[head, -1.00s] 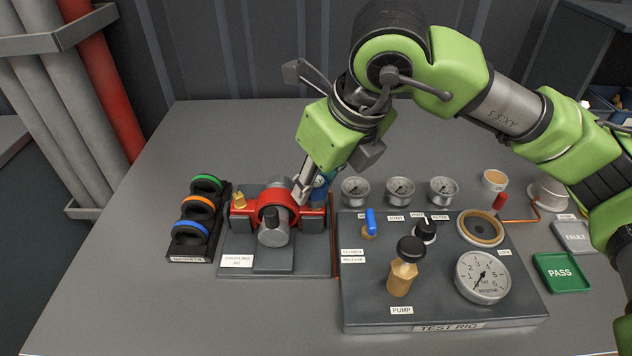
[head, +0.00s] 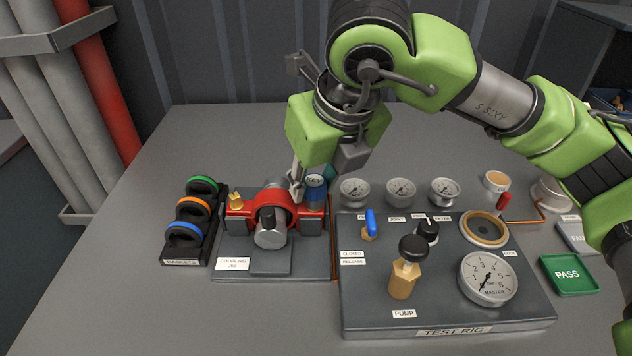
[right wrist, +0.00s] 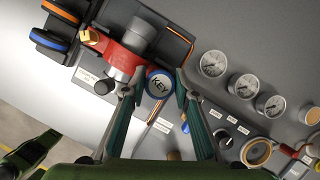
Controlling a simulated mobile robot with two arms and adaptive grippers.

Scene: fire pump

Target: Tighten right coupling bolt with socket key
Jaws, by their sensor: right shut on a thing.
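The red coupling (head: 272,198) sits on the grey coupling jig (head: 290,262), around a grey pipe. A brass bolt (head: 236,200) shows on its left ear. The socket key (head: 315,188), with a blue cap marked KEY, stands upright at the coupling's right ear; the right bolt is hidden under or behind it. My right gripper (head: 311,183) has its fingers on either side of the key and is shut on it. In the right wrist view, the key (right wrist: 160,83) shows between the fingertips. Whether the socket is seated cannot be seen.
The gasket rack (head: 187,240) with several coloured-handled pieces stands left of the jig. The test rig (head: 455,325), with a pump knob, blue lever and gauges, stands close on the right. A green PASS tray (head: 567,274) lies farther right. The table's front left is clear.

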